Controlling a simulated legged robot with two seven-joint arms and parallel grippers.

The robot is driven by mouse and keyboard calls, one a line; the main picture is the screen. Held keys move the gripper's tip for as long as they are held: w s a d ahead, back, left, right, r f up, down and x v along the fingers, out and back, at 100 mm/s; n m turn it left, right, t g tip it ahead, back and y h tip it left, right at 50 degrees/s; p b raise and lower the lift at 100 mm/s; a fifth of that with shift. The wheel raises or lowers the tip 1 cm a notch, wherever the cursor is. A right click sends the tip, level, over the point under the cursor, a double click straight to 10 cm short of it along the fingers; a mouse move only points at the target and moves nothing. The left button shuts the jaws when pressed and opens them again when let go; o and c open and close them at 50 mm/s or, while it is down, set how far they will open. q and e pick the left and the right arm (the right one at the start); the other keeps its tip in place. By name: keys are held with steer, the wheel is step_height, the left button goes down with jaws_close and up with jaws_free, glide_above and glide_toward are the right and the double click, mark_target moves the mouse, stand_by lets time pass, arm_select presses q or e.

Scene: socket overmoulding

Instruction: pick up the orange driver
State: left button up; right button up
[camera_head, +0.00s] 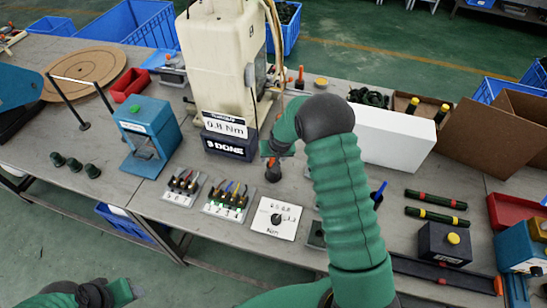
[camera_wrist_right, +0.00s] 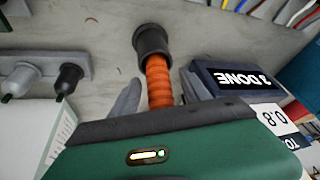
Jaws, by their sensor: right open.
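The orange driver shows in the right wrist view as a ribbed orange shaft (camera_wrist_right: 158,80) with a black collar at its far end. In the head view only its dark lower end (camera_head: 272,175) and a bit of orange show below my right gripper (camera_head: 274,153). In the wrist view my right gripper (camera_wrist_right: 160,98) is open, with one grey finger on each side of the orange shaft. I cannot tell whether either finger touches it. The shaft's near end is hidden behind the green gripper body. My left gripper (camera_head: 122,293) is at the lower left edge, partly cut off.
A cream machine (camera_head: 212,60) stands just behind, with a dark "DONE" box (camera_head: 230,146) at its foot. Racks of small coloured tools (camera_head: 226,203) and a white dial card (camera_head: 276,217) lie in front. A white box (camera_head: 395,137) stands to the right.

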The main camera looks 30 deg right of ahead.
steer(key=shift+w, duration=0.1)
steer(key=shift+c, duration=1.4)
steer(key=shift+d, duration=0.2)
jaws_close()
arm_select(q)
steer(key=shift+d, duration=0.25)
arm_select(e)
steer(key=shift+a, duration=0.15)
steer(key=shift+r, duration=0.15)
